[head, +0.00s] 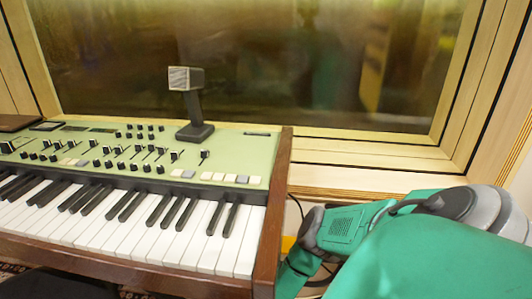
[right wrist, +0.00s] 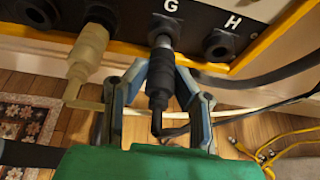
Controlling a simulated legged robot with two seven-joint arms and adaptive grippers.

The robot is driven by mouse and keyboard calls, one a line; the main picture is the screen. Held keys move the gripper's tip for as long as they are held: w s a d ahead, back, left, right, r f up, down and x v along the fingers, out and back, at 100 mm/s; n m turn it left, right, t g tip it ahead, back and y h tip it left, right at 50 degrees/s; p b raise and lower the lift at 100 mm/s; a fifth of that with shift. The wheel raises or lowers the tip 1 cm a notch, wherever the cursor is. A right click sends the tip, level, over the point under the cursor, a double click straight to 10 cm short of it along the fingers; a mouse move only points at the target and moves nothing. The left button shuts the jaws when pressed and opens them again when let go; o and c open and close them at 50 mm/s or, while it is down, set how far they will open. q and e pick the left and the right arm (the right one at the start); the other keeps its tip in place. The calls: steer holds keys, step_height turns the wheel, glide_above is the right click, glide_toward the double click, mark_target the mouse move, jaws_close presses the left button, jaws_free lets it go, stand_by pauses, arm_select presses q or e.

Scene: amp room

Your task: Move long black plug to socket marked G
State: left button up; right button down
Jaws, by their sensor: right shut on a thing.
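In the right wrist view, the long black plug (right wrist: 158,92) is between the two blue-grey fingers of my right gripper (right wrist: 163,72), which is shut on it. The plug points up at the dark panel, in line with the socket marked G (right wrist: 162,22). Its grey front end overlaps the socket; I cannot tell how deep it sits. The plug's cable end bends below, near my green wrist. In the head view my right arm reaches down beside the keyboard; its fingers and the plug are hidden there. My left gripper is not in view.
A beige plug (right wrist: 88,50) stands in the panel left of G. The socket marked H (right wrist: 218,44) is empty at the right. Yellow cables (right wrist: 270,150) lie on the wooden floor. The keyboard (head: 150,190) and a microphone-like stand (head: 190,100) are left of my arm.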

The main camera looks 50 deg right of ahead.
steer(key=shift+w+d, duration=0.35)
steer(key=shift+d, duration=0.25)
stand_by(1.1)
steer(key=c, duration=1.3)
jaws_free()
steer(key=shift+o, duration=0.2)
steer(key=v, duration=1.2)
steer(key=shift+s+f, duration=0.1)
steer(key=shift+f, duration=0.05)
